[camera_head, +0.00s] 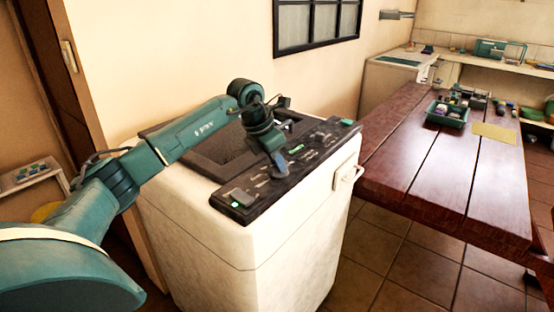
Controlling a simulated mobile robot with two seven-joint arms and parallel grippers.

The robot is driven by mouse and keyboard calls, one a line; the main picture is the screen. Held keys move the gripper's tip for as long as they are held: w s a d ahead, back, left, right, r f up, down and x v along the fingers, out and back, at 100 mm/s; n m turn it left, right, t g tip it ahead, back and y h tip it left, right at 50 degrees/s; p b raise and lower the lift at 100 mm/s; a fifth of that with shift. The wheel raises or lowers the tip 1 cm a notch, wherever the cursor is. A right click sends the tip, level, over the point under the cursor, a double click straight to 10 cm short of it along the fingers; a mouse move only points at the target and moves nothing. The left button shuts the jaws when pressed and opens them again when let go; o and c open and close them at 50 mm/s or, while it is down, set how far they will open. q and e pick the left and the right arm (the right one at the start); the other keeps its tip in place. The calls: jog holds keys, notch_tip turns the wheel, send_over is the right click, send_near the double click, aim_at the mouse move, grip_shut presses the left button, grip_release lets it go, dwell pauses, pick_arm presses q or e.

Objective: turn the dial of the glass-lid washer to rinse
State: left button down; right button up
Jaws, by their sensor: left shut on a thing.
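The washer (290,250) is a worn white top-loader with a dark glass lid (217,150) and a black control panel (308,165) along its front top edge. My left gripper (280,168) reaches down from above onto the middle of the panel. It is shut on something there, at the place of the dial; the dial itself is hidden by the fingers. Small switches and markings show on the panel, but the markings are too small to read. My right gripper is not in view.
A dark red wooden table (440,165) stands to the right with a green tray (447,113) of small items and a yellow mat (494,132). Another white machine (388,85) stands at the back. Tiled floor is clear between washer and table.

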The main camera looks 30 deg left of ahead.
pick_arm(q)
jog(key=m+h, duration=0.1)
jog(key=m, duration=0.1)
jog(key=m+g+p, duration=0.1)
jog(key=m, duration=0.2)
jog(key=shift+w+a+r+m+h, duration=0.1)
jog(key=shift+a+m+h, duration=0.05)
jog(key=shift+m+h, duration=0.2)
dwell(0.4)
jog(key=c, duration=1.4)
grip_release()
jog(key=shift+c, duration=0.2)
jog(key=b+v, duration=0.1)
jog(key=v, duration=1.2)
jog(key=shift+w, duration=0.15)
